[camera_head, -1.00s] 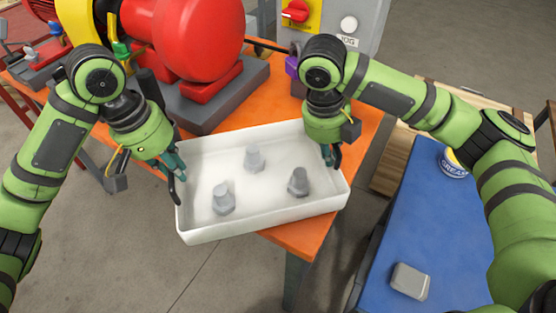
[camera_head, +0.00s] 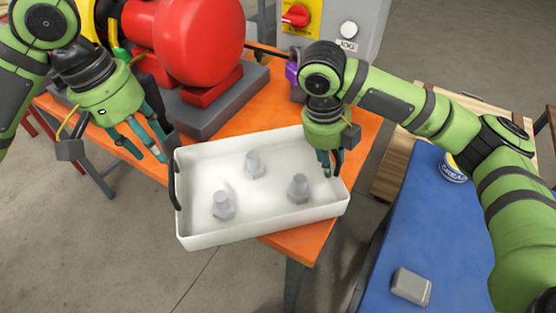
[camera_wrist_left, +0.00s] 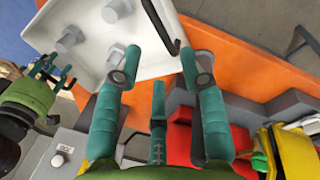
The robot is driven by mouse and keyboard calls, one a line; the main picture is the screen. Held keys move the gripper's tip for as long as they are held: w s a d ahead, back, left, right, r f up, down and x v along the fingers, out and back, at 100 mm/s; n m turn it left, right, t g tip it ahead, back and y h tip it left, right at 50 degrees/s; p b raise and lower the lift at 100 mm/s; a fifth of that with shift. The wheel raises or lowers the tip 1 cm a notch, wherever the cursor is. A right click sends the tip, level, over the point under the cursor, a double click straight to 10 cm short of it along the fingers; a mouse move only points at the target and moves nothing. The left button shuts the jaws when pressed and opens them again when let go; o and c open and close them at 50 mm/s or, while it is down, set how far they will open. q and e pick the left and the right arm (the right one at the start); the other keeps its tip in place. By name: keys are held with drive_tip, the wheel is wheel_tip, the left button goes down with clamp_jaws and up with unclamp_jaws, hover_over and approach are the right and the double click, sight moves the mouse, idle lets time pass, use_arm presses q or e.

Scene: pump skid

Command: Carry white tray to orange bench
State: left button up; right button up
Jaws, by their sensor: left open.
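The white tray (camera_head: 260,231) lies on the orange bench (camera_head: 350,140), its front left part overhanging the bench edge. It holds several grey bolts, three of them clear: left (camera_head: 222,205), back (camera_head: 254,163) and right (camera_head: 298,188). A dark handle (camera_head: 175,185) shows at the tray's left end. My left gripper (camera_head: 150,155) is open and empty, up and left of that handle. In the left wrist view its fingers (camera_wrist_left: 160,70) are spread near the tray and handle. My right gripper (camera_head: 330,172) is at the tray's right end, its fingers apart; the right handle is mostly hidden.
A red pump (camera_head: 198,40) on a grey base stands behind the tray on the bench. A grey control box (camera_head: 350,25) is at the back. A blue surface (camera_head: 430,230) at right carries a grease tin (camera_head: 453,168) and a grey block (camera_head: 411,287).

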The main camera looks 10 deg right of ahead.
drive_tip(key=shift+r, duration=0.15)
use_arm(q)
drive_tip(key=r, duration=0.3)
drive_tip(key=shift+a, duration=0.3)
use_arm(e)
wheel_tip(320, 180, up, 12)
drive_tip(key=a, duration=0.2)
drive_tip(key=shift+a+f, duration=0.15)
drive_tip(key=shift+f, duration=0.1)
drive_tip(key=shift+s, duration=0.15)
